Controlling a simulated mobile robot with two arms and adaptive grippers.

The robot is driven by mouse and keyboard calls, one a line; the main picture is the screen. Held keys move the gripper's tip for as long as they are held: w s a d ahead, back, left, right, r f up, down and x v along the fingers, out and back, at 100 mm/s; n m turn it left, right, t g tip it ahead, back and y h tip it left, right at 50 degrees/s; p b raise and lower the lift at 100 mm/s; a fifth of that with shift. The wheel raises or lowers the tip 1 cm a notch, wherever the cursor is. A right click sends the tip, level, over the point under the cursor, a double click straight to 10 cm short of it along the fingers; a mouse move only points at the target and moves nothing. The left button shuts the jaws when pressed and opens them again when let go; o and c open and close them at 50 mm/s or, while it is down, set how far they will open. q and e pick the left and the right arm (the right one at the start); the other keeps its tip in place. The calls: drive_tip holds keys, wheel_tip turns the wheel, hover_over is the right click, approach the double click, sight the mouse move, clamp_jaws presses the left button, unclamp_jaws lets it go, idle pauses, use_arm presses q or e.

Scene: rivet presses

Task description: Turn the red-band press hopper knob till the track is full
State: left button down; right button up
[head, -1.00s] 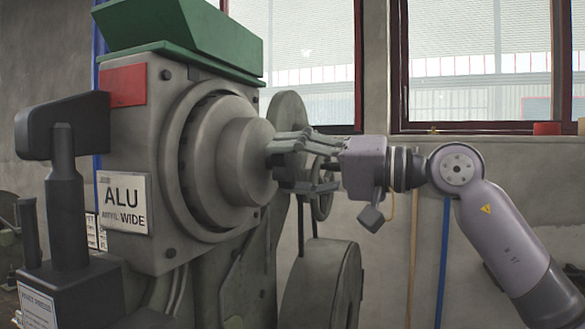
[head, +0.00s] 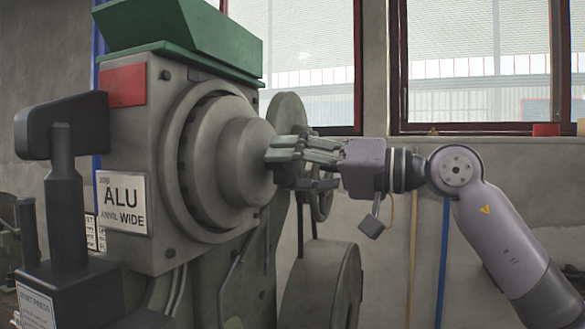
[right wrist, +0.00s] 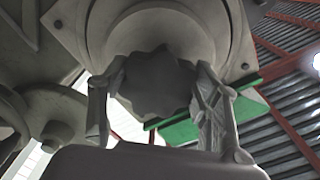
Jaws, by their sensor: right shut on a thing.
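The red-band press (head: 175,190) stands at the left of the head view, with a red band (head: 124,86) above a plate reading ALU, ANVIL WIDE (head: 122,203). A green hopper (head: 195,40) sits on top. A large round stepped housing (head: 233,160) faces right. In the right wrist view, a dark lobed knob (right wrist: 155,84) sits at the housing's middle. My right gripper (head: 277,165) is shut on this knob, with one finger on each side in the right wrist view. I cannot make out the track. My left gripper is out of view.
A dark lever-like fixture (head: 64,180) stands at the near left. Windows (head: 480,65) and a grey wall are at the back. Open room lies right of the press.

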drive_tip(key=o, duration=1.2)
drive_tip(key=shift+c, duration=0.2)
drive_tip(key=shift+d, duration=0.15)
drive_tip(key=v, duration=1.1)
drive_tip(key=shift+s+d, duration=0.15)
drive_tip(key=shift+d, duration=0.25)
